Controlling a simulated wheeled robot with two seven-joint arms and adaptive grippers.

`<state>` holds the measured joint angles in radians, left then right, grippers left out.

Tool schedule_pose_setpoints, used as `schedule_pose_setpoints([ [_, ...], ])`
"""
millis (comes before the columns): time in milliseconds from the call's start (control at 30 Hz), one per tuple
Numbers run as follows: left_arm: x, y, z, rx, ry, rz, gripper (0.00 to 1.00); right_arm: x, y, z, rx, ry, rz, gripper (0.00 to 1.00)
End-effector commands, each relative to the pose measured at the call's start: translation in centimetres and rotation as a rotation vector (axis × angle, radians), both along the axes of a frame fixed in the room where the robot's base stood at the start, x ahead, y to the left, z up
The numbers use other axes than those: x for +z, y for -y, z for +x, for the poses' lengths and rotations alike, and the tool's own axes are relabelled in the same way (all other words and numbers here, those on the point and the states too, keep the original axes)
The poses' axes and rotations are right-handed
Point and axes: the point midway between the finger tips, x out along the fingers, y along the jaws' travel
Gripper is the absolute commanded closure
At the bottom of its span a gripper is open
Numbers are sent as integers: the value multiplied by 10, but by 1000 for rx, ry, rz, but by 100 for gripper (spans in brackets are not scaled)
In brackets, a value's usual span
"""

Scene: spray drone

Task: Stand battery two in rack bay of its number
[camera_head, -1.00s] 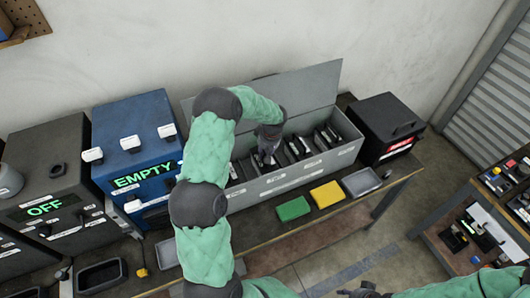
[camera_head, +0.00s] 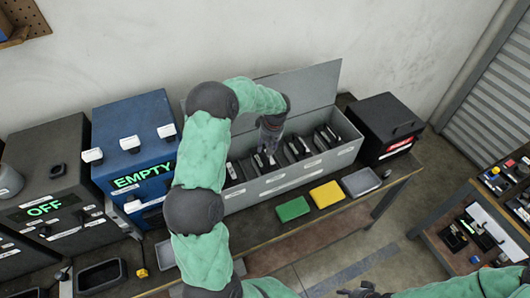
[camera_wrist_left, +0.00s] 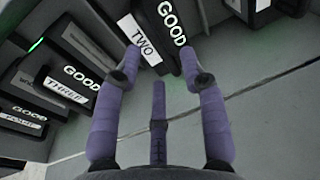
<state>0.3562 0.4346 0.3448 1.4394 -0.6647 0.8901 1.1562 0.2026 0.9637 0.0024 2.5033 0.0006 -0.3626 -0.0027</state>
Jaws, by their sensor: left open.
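Battery two (camera_wrist_left: 146,42) is a dark block with a white "TWO" label and a lit "GOOD" in the left wrist view. It sits in the long grey box (camera_head: 250,197), which has an open lid and a row of slots with labels along its front wall. My left gripper (camera_head: 268,156) is over the middle of the box. In the left wrist view its purple fingers (camera_wrist_left: 161,68) are open, with battery two's labelled end just beyond and between the tips. I cannot tell whether they touch. My right gripper (camera_head: 362,292) shows only partly at the bottom edge, its jaws unclear.
Battery three (camera_wrist_left: 66,90) and more batteries stand beside battery two. A blue machine reading "EMPTY" (camera_head: 138,140) is left of the box; a black case (camera_head: 385,125) is right. Green (camera_head: 292,209) and yellow (camera_head: 327,194) pads and a grey tray (camera_head: 361,181) lie in front.

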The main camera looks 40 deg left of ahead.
Motion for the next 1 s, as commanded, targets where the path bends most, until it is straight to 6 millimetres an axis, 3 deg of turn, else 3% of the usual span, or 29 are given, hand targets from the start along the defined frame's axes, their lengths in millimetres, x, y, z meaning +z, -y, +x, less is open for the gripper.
schedule_pose_setpoints([
  [200,41,7,2,1,2,1,58,1,0,0,0,0,0,60],
  [400,61,10,3,0,1,0,58,1,0,0,0,0,0,60],
  [1000,65,11,3,0,0,0,58,1,0,0,0,0,0,60],
])
